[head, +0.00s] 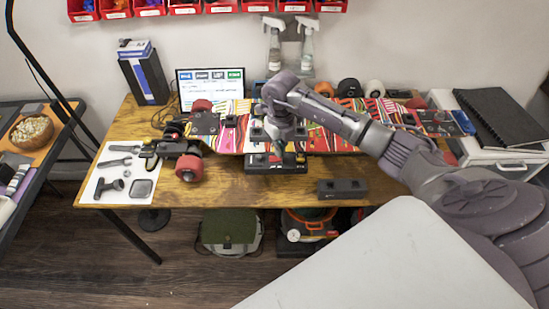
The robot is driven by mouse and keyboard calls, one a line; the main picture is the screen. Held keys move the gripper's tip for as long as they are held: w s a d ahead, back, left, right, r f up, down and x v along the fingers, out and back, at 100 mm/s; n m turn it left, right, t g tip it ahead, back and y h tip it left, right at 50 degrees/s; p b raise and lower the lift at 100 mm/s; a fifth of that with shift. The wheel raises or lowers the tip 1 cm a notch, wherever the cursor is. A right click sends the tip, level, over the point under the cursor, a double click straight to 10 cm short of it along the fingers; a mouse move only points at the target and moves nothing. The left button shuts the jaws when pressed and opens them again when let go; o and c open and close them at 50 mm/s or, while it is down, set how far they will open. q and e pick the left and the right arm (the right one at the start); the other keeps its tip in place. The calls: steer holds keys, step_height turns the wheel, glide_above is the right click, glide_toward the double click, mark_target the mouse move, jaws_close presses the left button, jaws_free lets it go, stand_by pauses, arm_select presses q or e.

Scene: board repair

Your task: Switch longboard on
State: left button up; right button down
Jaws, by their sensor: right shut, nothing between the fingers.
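The longboard (335,139) lies along the wooden table with its colourful striped deck face up or outward, and red wheels (189,168) show at its left end. My right arm reaches in from the right, and my right gripper (279,146) points down at the middle of the board, over a dark box-like part (262,162) at the board's front edge. The gripper is shut and empty. I cannot tell whether its tips touch the board. The arm hides part of the deck, and no switch can be made out. My left gripper is not in view.
A white mat with tools (103,191) lies at the table's left end. A dark grey bar-shaped device (341,188) sits at the front edge. A monitor (210,86), spare wheels (348,88) and spray bottles (306,48) are behind. The front middle-left tabletop is clear.

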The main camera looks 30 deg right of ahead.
steer(key=shift+f+b, duration=0.75)
steer(key=shift+f, duration=0.25)
steer(key=shift+r, duration=0.1)
steer(key=shift+r+p, duration=2.4)
steer(key=shift+r, duration=1.1)
